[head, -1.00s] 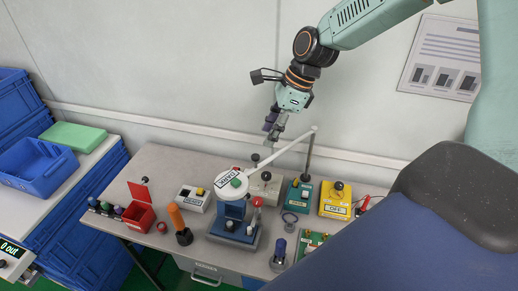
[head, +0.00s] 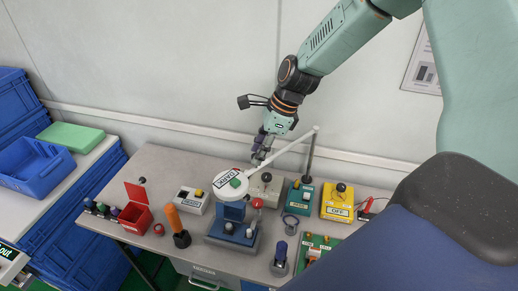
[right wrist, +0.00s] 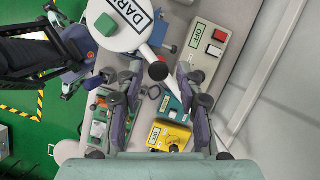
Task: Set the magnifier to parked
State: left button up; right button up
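The magnifier (head: 231,184) has a white round head with a DARK label and a green button. Its white arm runs up and right to a dark post (head: 309,156). The head also shows at the top of the right wrist view (right wrist: 122,38), with a dark knob at its arm joint. My right gripper (head: 261,158) is just above the magnifier's arm, close to the head. In the right wrist view its fingers (right wrist: 160,82) are spread, with the knob and arm between them in the picture; contact cannot be told. My left gripper is not in view.
Below stand a blue fixture (head: 232,228), a teal box (head: 299,195) and a yellow box (head: 337,201). A red open box (head: 136,214) and an orange-handled tool (head: 175,222) are at the left. The wall is close behind the bench.

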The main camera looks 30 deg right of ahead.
jog(key=shift+a, duration=0.1)
jog(key=shift+c, duration=1.4)
jog(key=shift+s+r, duration=0.1)
jog(key=shift+s, duration=0.05)
grip_shut()
jog(key=shift+w, duration=0.25)
jog(key=shift+s, duration=0.15)
